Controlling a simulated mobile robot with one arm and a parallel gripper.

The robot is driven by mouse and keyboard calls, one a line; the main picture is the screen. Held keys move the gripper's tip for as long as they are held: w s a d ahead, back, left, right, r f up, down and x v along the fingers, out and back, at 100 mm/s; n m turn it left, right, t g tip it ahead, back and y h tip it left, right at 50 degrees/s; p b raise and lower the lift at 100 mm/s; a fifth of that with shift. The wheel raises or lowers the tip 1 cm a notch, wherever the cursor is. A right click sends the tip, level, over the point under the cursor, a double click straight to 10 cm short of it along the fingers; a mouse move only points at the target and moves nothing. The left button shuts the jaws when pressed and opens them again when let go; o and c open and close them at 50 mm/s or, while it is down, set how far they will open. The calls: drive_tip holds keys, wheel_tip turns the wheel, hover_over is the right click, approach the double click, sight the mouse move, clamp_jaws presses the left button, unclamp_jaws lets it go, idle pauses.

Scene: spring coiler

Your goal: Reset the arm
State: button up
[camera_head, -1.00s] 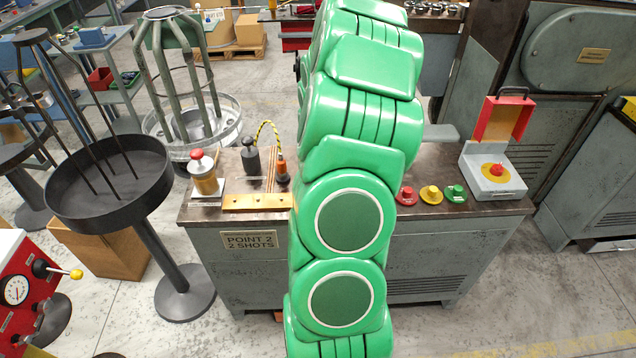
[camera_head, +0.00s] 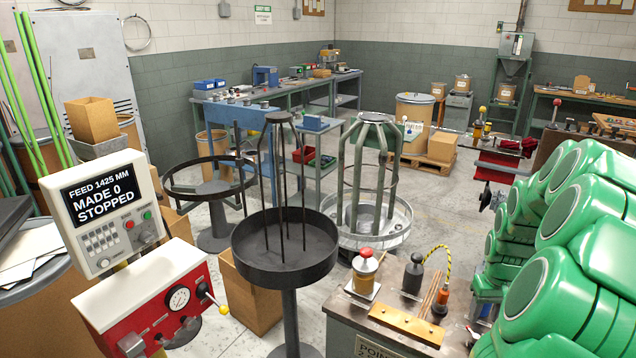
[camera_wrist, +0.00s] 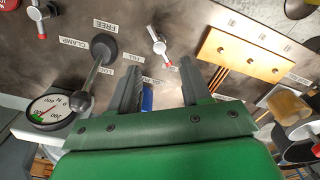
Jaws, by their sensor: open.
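My green arm (camera_head: 560,260) fills the right side of the head view, bent over the right end of the visible bench. My gripper (camera_wrist: 160,72) shows in the wrist view with its two dark fingers apart and nothing held between them. It is above the dark bench top. Below and left of it are a lever with a black ball knob (camera_wrist: 82,102) by a CLAMP and FREE label, and a round gauge (camera_wrist: 47,112). A small red-tipped handle (camera_wrist: 157,45) lies beyond the fingers. My fingertips are not visible in the head view.
The bench holds a brass plate (camera_head: 407,325), a red-knobbed jar (camera_head: 365,270) and a black bottle (camera_head: 413,275). A control panel (camera_head: 105,215) reads FEED 1425 MM, MADE 0, STOPPED.

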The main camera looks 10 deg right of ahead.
drive_tip(key=s+a+r+n, duration=0.1)
drive_tip(key=a+r, duration=0.3)
drive_tip(key=a, duration=0.4)
drive_tip(key=s+a+r, duration=0.1)
drive_tip(key=a+r, duration=0.3)
drive_tip(key=a, duration=0.4)
drive_tip(key=s+a+r+n, duration=0.1)
drive_tip(key=s+a+r, duration=0.1)
drive_tip(key=a+r, duration=0.35)
drive_tip(key=s+a+r+n+g, duration=0.1)
drive_tip(key=s+a+r, duration=0.1)
drive_tip(key=s+a, duration=1.5)
drive_tip(key=shift+s+r+g, duration=0.35)
drive_tip(key=shift+s+g, duration=0.05)
drive_tip(key=shift+s, duration=0.2)
